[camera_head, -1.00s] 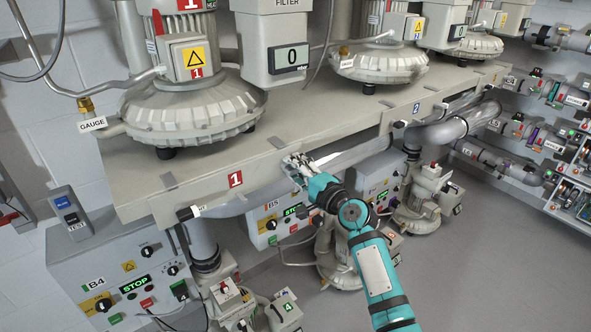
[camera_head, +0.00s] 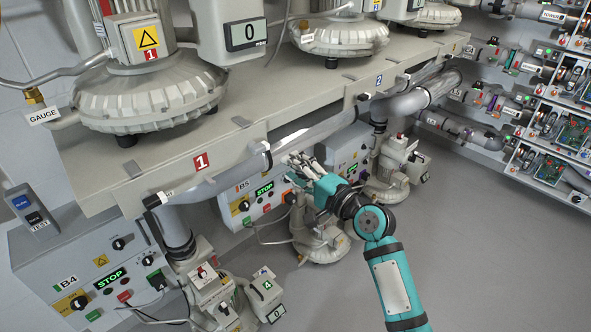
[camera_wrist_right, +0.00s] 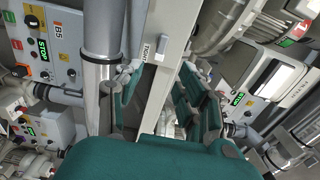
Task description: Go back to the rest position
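My right gripper (camera_head: 300,168) is in the middle of the head view, just below the horizontal pipe under the bench. Its teal and grey arm comes in from the lower right. In the right wrist view the gripper (camera_wrist_right: 160,98) has its two fingers spread wide, with nothing held between them. A shiny metal pipe (camera_wrist_right: 102,90) shows close beside the left finger there; I cannot tell whether they touch. My left gripper is in neither view.
The bench edge (camera_head: 160,178) with blower units above overhangs the gripper. Control box B5 (camera_head: 248,204) is close to its left, and box B4 (camera_head: 90,280) stands at lower left. Racks with pipes (camera_head: 545,110) line the right wall. The grey floor (camera_head: 480,250) at lower right is clear.

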